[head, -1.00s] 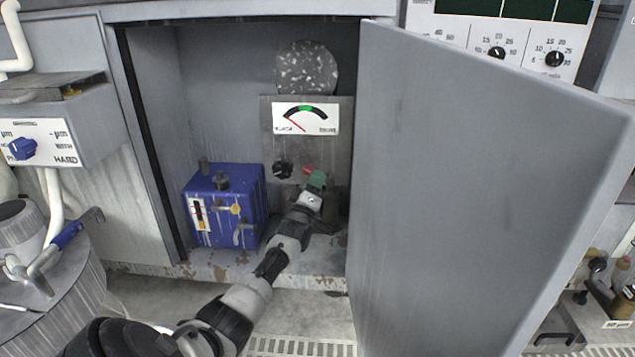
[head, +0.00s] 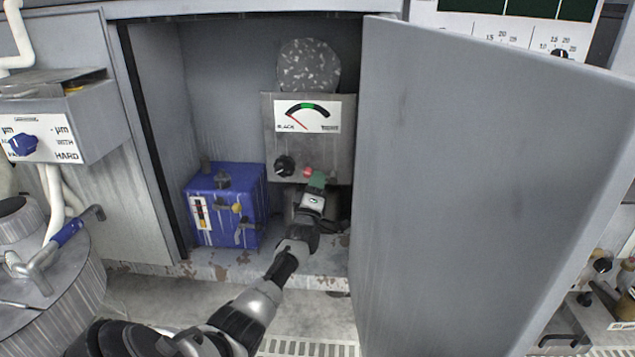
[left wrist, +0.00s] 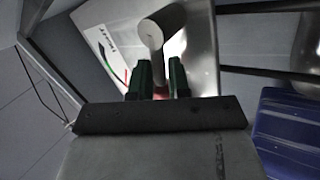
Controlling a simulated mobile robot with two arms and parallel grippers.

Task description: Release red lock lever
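The red lock lever (head: 308,172) is a small red part low on the grey gauge panel (head: 340,150), beside a black knob (head: 284,165). My left gripper (head: 316,181), with green fingertips, is right at the lever, just to its right and below in the head view, and covers part of it. In the left wrist view the two green fingers (left wrist: 159,78) stand apart with a narrow gap. A pinkish-red patch (left wrist: 160,92) shows in that gap; whether the fingers touch it cannot be seen. A pale cylinder (left wrist: 155,32) stands beyond the fingertips. My right gripper is out of view.
The panel is inside an open grey cabinet. A blue box (head: 226,215) with small levers stands on the cabinet floor to the left. The open cabinet door (head: 470,190) closes off the right side. A round speckled disc (head: 309,62) is above the gauge (head: 307,116).

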